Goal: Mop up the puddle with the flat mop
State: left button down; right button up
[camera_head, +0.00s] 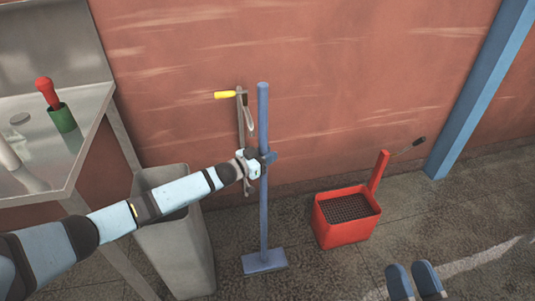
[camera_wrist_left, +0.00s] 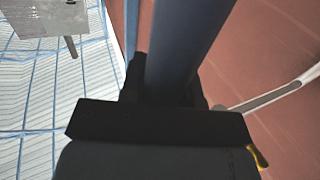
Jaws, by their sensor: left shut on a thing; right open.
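The flat mop (camera_head: 264,205) stands upright near the red wall, with a long blue handle and a flat blue head on the floor. My left gripper (camera_head: 259,163) is shut around the handle, partway up. In the left wrist view the handle (camera_wrist_left: 188,45) runs up from between the dark jaws (camera_wrist_left: 165,95). I can make out no clear puddle in either view.
A grey bin (camera_head: 190,245) stands left of the mop, beside a metal table (camera_head: 85,130) holding a red-and-green object (camera_head: 55,105). A red mop bucket (camera_head: 345,230) stands to the right. A yellow-handled tool (camera_head: 240,110) is at the wall. A blue post (camera_head: 480,90) rises at right.

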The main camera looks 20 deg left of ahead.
pick_arm(q)
jog(key=shift+w+a, duration=0.3)
jog(key=shift+w, duration=0.2)
jog(key=shift+w+a, duration=0.25)
jog(key=shift+w, duration=0.2)
jog(key=shift+r, duration=0.25)
jog(key=shift+w+r+p, duration=0.1)
jog(key=shift+r+p, duration=2.15)
jog(key=shift+r, duration=0.1)
jog(key=shift+d, duration=0.1)
